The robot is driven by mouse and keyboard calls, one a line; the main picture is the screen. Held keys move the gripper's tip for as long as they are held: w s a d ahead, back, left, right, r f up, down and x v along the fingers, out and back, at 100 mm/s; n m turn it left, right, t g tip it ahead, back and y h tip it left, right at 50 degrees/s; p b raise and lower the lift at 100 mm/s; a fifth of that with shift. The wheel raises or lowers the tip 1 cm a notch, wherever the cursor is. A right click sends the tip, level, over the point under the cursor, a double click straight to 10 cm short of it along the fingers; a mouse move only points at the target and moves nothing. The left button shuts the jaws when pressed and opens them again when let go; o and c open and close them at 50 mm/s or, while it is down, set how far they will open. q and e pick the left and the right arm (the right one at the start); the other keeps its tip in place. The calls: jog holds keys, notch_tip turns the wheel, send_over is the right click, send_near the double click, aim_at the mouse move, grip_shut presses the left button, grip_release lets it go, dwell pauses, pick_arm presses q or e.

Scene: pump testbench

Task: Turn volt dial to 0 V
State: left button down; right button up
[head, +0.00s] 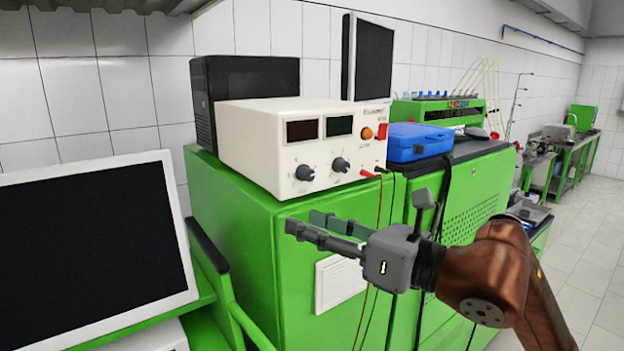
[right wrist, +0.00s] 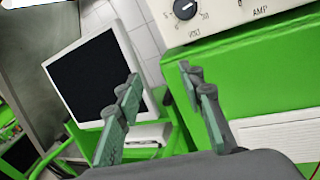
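The white power supply (head: 255,150) sits on the green cabinet and has two dark displays. Its volt dial (head: 305,172) is the left black knob on the front. In the right wrist view the volt dial (right wrist: 185,9) shows at the top edge, with a white pointer mark and a VOLT label below. The amp dial (head: 341,165) is to its right. My right gripper (head: 303,221) is open and empty, below the volt dial and apart from it. In the right wrist view my right gripper (right wrist: 160,74) has its fingers spread. My left gripper is not in view.
A white-framed monitor (head: 90,245) stands at the left. A blue case (head: 418,142) lies right of the power supply. Red and black leads (head: 380,215) hang down the cabinet front (head: 235,210) near my right gripper. A black box (head: 245,85) stands behind.

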aim_at(310, 175)
jog(key=d+r+m+t+h, duration=0.1)
jog(key=d+r+t+h, duration=0.3)
jog(key=d+r, duration=0.15)
jog(key=x, duration=0.8)
jog(key=shift+a+r, duration=0.25)
jog(key=shift+a, duration=0.2)
jog(key=shift+c, duration=0.2)
grip_shut()
